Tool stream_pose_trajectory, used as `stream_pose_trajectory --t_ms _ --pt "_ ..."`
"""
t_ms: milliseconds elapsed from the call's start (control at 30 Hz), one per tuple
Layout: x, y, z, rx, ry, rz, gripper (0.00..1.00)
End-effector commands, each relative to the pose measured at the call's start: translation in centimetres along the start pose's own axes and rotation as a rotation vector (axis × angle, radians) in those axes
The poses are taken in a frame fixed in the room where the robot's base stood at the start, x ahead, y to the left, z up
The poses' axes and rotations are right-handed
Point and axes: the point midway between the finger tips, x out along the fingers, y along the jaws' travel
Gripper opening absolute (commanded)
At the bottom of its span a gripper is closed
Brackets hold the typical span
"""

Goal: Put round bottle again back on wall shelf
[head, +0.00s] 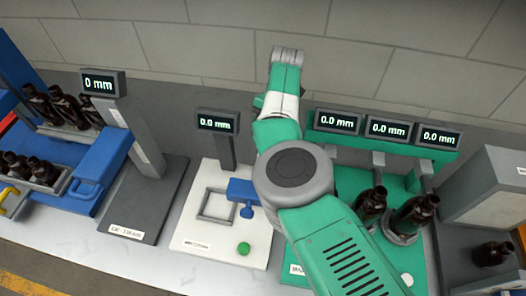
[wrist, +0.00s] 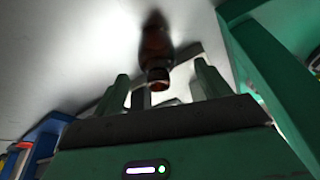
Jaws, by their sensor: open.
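In the wrist view my gripper (wrist: 162,84) is open, with one green finger on each side. An amber bottle (wrist: 155,48) shows beyond the fingers, its neck pointing toward them against a pale surface. It lies between the fingers in the picture, but neither finger grips it. I cannot tell how far away it is, or whether it is the round bottle. In the head view my arm reaches toward the back wall, and I cannot make out the gripper's fingers there. I cannot identify a wall shelf in either view.
A green station (head: 348,186) with displays holds two amber bottles (head: 370,203) (head: 412,217). Racked bottles (head: 30,170) stand at left. A white plate station (head: 205,235) and a grey gauge stand (head: 135,150) occupy the middle.

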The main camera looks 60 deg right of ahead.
Motion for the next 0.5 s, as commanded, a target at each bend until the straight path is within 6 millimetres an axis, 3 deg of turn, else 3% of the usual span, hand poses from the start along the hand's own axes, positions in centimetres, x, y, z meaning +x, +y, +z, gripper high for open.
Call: stream_pose_trajectory --t_ms 300,500 --pt "4.6 0.2 -0.2 -0.001 -0.001 -0.003 0.76" --pt "5.1 0.2 -0.2 0.000 -0.003 0.001 0.76"
